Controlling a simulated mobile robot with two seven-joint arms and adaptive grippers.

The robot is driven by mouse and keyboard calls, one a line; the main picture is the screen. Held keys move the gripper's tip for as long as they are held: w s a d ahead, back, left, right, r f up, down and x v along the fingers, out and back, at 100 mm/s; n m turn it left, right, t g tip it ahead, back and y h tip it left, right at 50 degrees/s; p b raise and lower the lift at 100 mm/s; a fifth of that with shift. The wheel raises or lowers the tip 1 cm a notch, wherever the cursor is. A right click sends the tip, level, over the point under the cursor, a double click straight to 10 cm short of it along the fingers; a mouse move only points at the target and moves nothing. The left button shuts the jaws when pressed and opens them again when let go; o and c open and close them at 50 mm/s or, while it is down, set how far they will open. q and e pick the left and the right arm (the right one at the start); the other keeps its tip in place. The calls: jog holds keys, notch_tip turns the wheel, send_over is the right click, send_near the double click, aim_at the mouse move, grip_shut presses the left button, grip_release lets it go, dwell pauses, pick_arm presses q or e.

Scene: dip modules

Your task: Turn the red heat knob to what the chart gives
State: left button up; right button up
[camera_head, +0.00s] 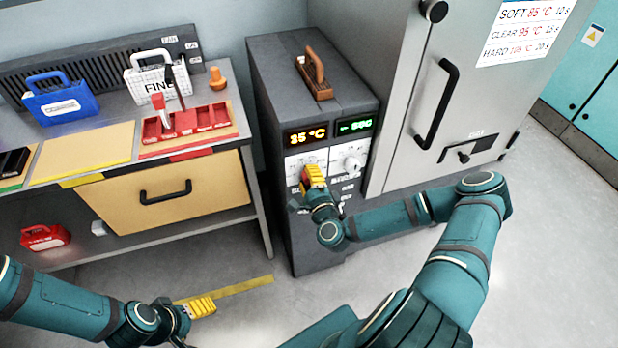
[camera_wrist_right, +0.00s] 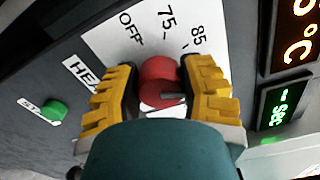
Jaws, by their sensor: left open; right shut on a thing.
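The red heat knob (camera_wrist_right: 158,75) sits between the two yellow fingers of my right gripper (camera_wrist_right: 163,72), which is shut on it. A pale mark shows on the knob, but which number it faces is unclear. OFF, 75 and 85 are printed around it; the fingers hide the rest of the scale. In the head view my right gripper (camera_head: 314,178) is at the front panel of the dark machine (camera_head: 275,110), hiding the knob. The chart (camera_head: 525,30) lists SOFT 85, CLEAR 95 and HARD 105 °C. My left gripper (camera_head: 198,307) is open, low over the floor.
A white knob (camera_head: 354,163) and a green display (camera_head: 354,126) are beside the heat knob. A green button (camera_wrist_right: 55,109) is lower left in the wrist view. A grey cabinet (camera_head: 400,130) stands right of the machine; a workbench (camera_head: 255,190) stands left.

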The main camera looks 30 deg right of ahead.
jog(key=shift+r, duration=0.1)
dwell(0.3)
jog(key=o, duration=1.2)
jog(key=v, duration=1.2)
jog(key=w+a+f+n+g+y, duration=0.1)
jog(key=a+f+n+g+y, duration=0.35)
jog(key=a+n+y, duration=0.55)
jog(key=s+a+f+n+g, duration=0.1)
jog(key=s+a+n+g, duration=0.1)
jog(key=a+n+g, duration=0.1)
jog(key=s+a+n+g+h, duration=0.1)
jog(key=s+a+n+g, duration=0.1)
jog(key=n+g, duration=0.2)
jog(key=s+a+f+n+g, duration=0.1)
jog(key=s+a+n+g, duration=0.1)
jog(key=a+n+g, duration=0.1)
jog(key=shift+s+a+f+n+g+h, duration=0.2)
jog(key=shift+n+g, duration=0.15)
jog(key=shift+n, duration=0.15)
jog(key=shift+s+a+f+n+g+h, duration=0.2)
jog(key=shift+n+g, duration=0.1)
jog(key=shift+n, duration=0.2)
